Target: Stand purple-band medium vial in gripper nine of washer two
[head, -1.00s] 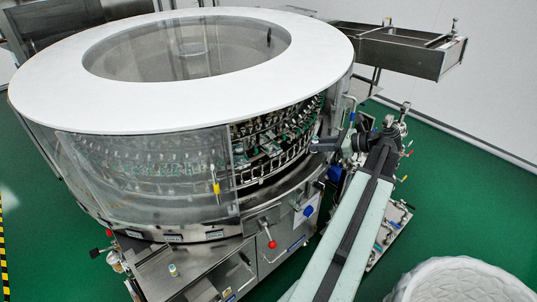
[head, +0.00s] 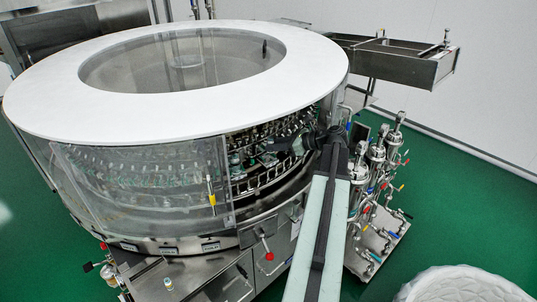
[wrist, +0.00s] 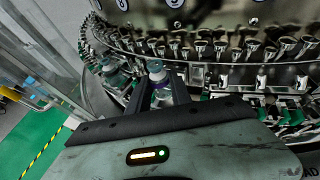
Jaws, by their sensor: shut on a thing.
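My gripper (wrist: 152,90) is shut on a small vial (wrist: 156,70) with a pale top in the wrist view. A purple tint shows low on the vial between my fingers, and its lower part is hidden. The vial looks roughly upright, in front of the ring of washer grippers (wrist: 200,46). In the head view my gripper (head: 272,148) reaches through the open side of the rotary washer (head: 90,108); the vial is too small to make out there. Round number plates (wrist: 254,22) sit on the metal drum above the ring, but I cannot read them surely.
A clear guard panel (head: 140,185) stands left of the opening. Another vial (head: 168,284) stands on the steel shelf (head: 140,275) in front. Pipes and valves (head: 378,170) stand right of my arm. Green floor (head: 450,220) is free at the right.

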